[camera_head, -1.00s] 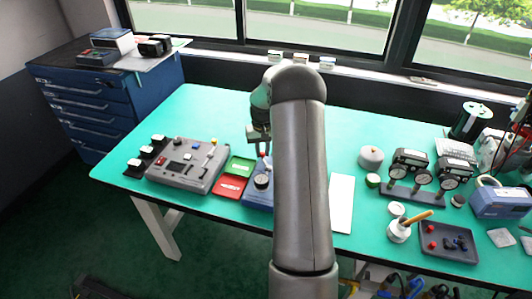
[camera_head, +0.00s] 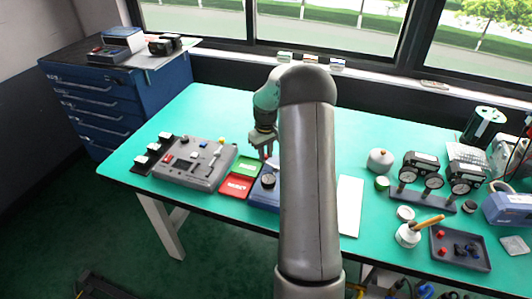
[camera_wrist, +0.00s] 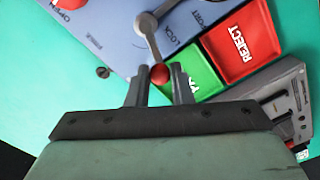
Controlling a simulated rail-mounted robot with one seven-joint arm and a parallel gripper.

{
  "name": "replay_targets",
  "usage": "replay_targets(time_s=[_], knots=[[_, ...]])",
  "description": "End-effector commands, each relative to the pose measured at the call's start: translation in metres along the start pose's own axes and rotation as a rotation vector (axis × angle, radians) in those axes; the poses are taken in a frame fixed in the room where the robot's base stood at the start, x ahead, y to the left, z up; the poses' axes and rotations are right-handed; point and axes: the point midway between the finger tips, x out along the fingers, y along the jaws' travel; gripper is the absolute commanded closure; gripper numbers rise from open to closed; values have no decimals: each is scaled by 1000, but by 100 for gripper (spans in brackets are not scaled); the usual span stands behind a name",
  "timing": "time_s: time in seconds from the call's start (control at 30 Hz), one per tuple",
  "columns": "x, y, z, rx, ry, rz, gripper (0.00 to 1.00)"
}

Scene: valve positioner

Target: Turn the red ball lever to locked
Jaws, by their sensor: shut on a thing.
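The blue valve positioner (camera_head: 262,196) stands on the green bench, partly hidden behind my arm in the head view. In the wrist view its blue plate (camera_wrist: 112,35) carries a grey lever (camera_wrist: 152,42) with a small red ball (camera_wrist: 159,74) at its end. The printed word LOCK is beside the lever on the right, and OPEN is at the upper left. My gripper (camera_wrist: 158,78) has its two fingertips on either side of the red ball, shut on it. In the head view my gripper (camera_head: 266,152) is over the positioner's far side, and the ball cannot be made out there.
Green (camera_head: 246,165) and red REJECT (camera_head: 236,187) trays lie left of the positioner. A grey control box (camera_head: 196,165) is farther left. A white sheet (camera_head: 349,205) and a gauge stand (camera_head: 422,196) are to the right. The bench behind the gripper is clear.

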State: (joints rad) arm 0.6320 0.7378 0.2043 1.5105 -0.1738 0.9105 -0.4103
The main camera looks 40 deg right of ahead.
Motion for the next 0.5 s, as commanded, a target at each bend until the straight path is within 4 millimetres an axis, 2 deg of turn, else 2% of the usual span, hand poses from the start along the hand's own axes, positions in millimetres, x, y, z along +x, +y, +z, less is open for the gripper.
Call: replay_targets(time_s=[0.27,0.3,0.37,0.5], knots=[[-1,0,-1,-2,2,1,100],[-1,0,-1,-2,2,1,77],[-1,-1,-1,-2,2,0,60],[-1,0,0,-1,1,0,58]])
